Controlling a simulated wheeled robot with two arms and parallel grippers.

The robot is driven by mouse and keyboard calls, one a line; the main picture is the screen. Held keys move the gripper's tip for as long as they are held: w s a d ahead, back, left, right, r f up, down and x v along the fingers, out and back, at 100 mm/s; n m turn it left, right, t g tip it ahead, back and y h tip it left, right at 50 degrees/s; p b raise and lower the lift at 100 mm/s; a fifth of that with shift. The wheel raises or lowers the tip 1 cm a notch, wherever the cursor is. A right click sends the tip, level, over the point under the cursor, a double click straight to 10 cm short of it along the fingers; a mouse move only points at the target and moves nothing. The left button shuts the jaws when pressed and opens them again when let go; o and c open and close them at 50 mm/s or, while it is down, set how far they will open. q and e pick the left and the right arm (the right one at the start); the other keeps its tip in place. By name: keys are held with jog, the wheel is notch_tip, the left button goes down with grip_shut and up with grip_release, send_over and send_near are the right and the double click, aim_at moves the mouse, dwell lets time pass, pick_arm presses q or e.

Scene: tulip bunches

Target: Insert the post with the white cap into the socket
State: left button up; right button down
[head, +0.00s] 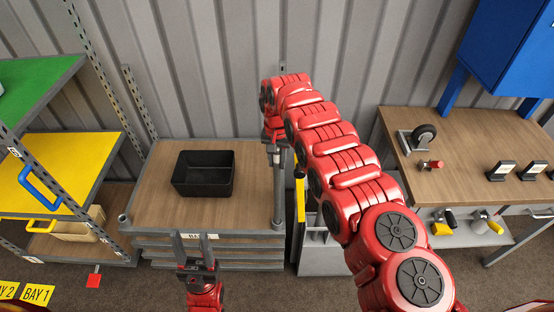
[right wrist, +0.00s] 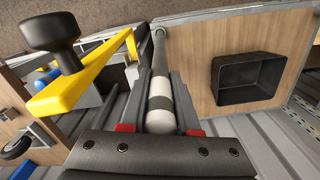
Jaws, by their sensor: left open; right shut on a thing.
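The grey post (head: 278,190) stands roughly upright at the right side of the wooden-topped platform (head: 155,195). In the right wrist view the post (right wrist: 159,50) has a dark band and a white cap (right wrist: 161,118). My right gripper (head: 275,148) is shut on the post near its cap; the fingers (right wrist: 161,85) lie on both sides of it. The post's lower end is by the platform's front right corner; I cannot tell whether it is in a socket there. An empty corner socket (head: 124,220) shows at the front left. My left gripper (head: 194,246) is open and empty in front of the platform.
A black bin (head: 203,174) sits on the platform. A yellow bar with a black knob (right wrist: 50,30) stands close beside the right gripper. A shelf rack (head: 70,170) is at the left, a workbench (head: 455,150) at the right, and a corrugated wall behind.

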jog(key=shift+f, duration=0.45)
jog(key=c, duration=0.6)
grip_release()
jog(key=shift+o, duration=0.2)
notch_tip(320, 180, up, 5)
jog(key=shift+p, duration=0.3)
